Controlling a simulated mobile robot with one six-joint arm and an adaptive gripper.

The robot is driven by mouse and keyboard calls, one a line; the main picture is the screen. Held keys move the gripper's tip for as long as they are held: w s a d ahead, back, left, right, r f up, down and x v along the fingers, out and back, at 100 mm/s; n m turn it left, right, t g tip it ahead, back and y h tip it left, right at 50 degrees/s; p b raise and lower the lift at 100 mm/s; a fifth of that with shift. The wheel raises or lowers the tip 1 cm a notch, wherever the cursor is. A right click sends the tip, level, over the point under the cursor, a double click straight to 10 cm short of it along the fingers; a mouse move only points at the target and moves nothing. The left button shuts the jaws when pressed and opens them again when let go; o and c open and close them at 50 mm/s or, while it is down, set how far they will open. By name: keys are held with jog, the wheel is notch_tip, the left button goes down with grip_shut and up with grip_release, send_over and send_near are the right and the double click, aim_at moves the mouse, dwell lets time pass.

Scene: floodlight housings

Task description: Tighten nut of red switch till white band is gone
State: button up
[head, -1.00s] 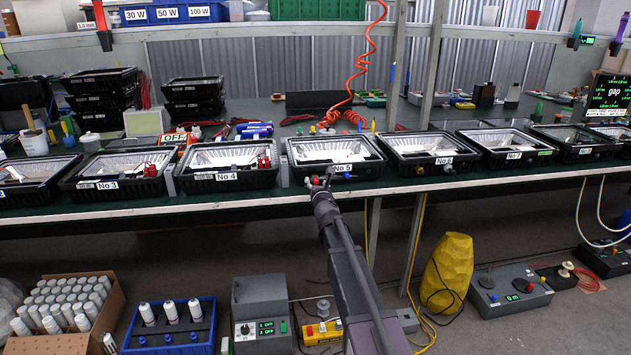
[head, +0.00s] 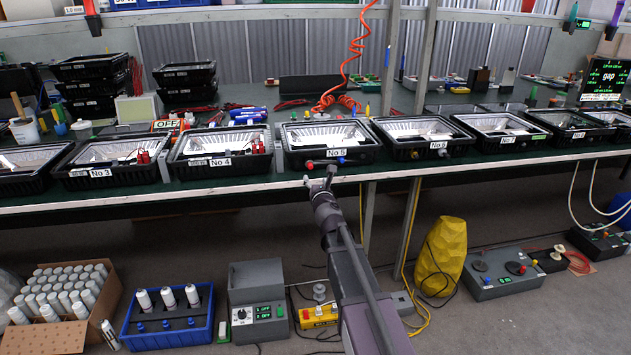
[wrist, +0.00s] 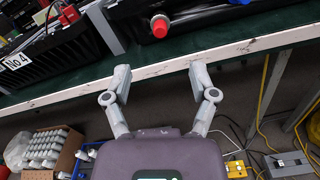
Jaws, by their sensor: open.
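The red switch (head: 310,165) sticks out of the front of the black housing No 5 (head: 362,157). In the wrist view the red switch (wrist: 160,27) shows a round red end with a pale rim; I cannot tell the nut from the white band. A blue part (head: 341,160) sits to its right on the same front. My gripper (head: 320,183) is in front of and below the red switch, near the bench edge. In the wrist view my gripper (wrist: 159,72) has its two grey fingers wide apart, with nothing between them and apart from the switch.
Housings No 4 (head: 222,162) and No 6 (head: 438,153) flank No 5 along the bench edge (head: 240,189). A monitor reading "gap" (head: 608,79) stands at the far right. Below are a blue crate (head: 168,333), a grey control box (head: 257,296) and a yellow bag (head: 441,258).

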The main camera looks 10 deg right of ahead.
aim_at(311, 167)
jog(key=s, duration=0.3)
jog(key=shift+s, duration=0.2)
jog(key=shift+w, duration=0.15)
dwell(0.3)
jog(key=shift+w, duration=6.8)
jog(key=shift+c, duration=0.2)
grip_shut()
